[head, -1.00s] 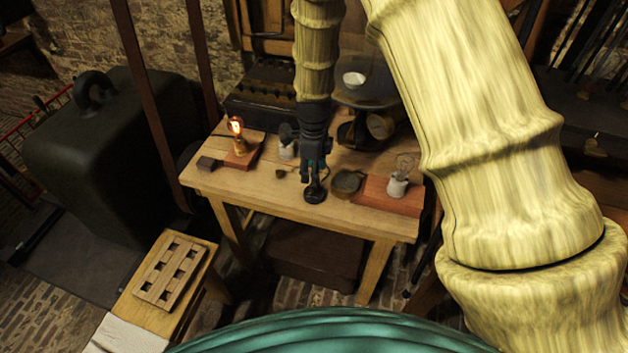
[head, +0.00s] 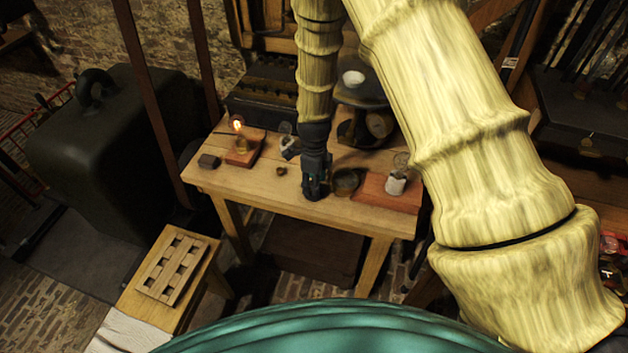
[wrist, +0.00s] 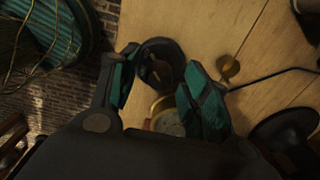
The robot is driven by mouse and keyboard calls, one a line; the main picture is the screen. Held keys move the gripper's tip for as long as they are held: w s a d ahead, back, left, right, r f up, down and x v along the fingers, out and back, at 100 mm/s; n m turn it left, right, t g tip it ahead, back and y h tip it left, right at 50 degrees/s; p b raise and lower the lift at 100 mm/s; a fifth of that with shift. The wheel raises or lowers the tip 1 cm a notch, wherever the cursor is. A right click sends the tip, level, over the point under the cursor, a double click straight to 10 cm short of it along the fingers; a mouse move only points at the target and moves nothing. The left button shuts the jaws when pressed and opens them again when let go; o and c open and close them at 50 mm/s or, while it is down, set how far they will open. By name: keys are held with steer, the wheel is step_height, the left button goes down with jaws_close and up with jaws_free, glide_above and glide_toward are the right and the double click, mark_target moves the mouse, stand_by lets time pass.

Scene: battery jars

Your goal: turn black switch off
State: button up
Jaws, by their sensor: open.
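The black switch (wrist: 153,52) is a round dark piece with a small brownish part in its middle, near the front edge of the wooden table (head: 260,186). In the wrist view it lies between and just beyond the tips of my gripper (wrist: 160,68). The fingers are spread with nothing gripped; I cannot tell whether they touch the switch. The lever's position is unclear.
A round dish (head: 347,182) sits close right of my gripper. An unlit bulb (head: 401,162) stands on a red board (head: 372,190). A small brass knob (wrist: 228,68) lies behind the switch.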

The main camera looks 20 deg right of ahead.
jaws_close()
steer(key=shift+n, duration=0.3)
steer(key=n+b, duration=0.1)
steer(key=n, duration=0.2)
steer(key=shift+n, duration=0.3)
steer(key=n+b, duration=0.1)
steer(key=n, duration=0.3)
steer(key=shift+n, duration=0.3)
steer(key=n, duration=0.4)
steer(key=shift+n+b, duration=0.5)
steer(key=shift+n, duration=2)
